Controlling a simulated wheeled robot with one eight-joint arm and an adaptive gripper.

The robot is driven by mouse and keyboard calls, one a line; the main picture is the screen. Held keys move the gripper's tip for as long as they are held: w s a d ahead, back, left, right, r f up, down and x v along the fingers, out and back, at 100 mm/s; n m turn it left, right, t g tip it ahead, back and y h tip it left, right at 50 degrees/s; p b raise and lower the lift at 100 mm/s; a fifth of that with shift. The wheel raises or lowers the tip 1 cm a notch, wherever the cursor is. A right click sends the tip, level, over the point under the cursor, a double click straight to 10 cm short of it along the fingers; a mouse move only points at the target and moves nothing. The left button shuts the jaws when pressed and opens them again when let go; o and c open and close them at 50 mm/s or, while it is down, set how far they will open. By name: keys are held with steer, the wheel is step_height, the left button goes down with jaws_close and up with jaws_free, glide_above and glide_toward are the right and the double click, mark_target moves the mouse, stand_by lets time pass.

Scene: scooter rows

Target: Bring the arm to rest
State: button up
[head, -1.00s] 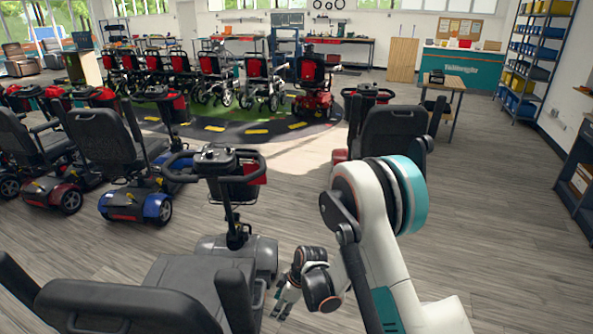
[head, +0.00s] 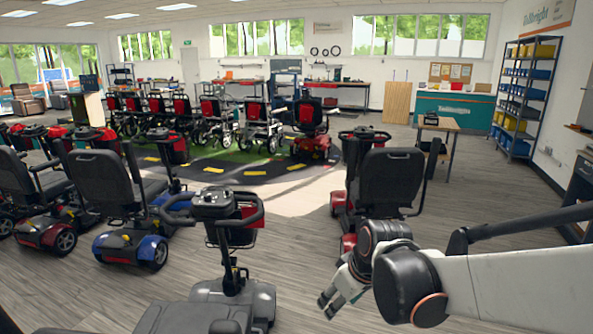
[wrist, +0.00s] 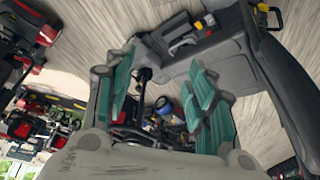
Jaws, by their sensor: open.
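My gripper (head: 331,305) is in the lower middle-right of the head view, beside and to the right of the grey scooter (head: 225,250) with the black tiller. In the wrist view my gripper (wrist: 160,100) shows its two green-padded fingers apart with nothing between them. My arm (head: 480,285) reaches in from the right edge of the head view. In the wrist view, a scooter's grey deck (wrist: 225,55) lies beyond the fingers.
A scooter with a black seat (head: 388,180) stands ahead of my arm. More scooters (head: 110,190) stand at the left. A wooden table (head: 440,125) and blue shelving (head: 525,95) are at the right. Bare floor (head: 470,190) lies between.

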steer(key=s+d+r+m+t+h, duration=0.1)
steer(key=s+d+r+m, duration=0.2)
steer(key=s, duration=0.6)
steer(key=s+d+r+m+t+h, duration=0.1)
steer(key=s+d+r+m, duration=0.2)
steer(key=s+d, duration=0.4)
steer(key=shift+s+r+m+t, duration=0.15)
steer(key=shift+s+m+t, duration=0.35)
steer(key=shift+s, duration=0.55)
steer(key=shift+d, duration=0.1)
steer(key=shift+c, duration=0.6)
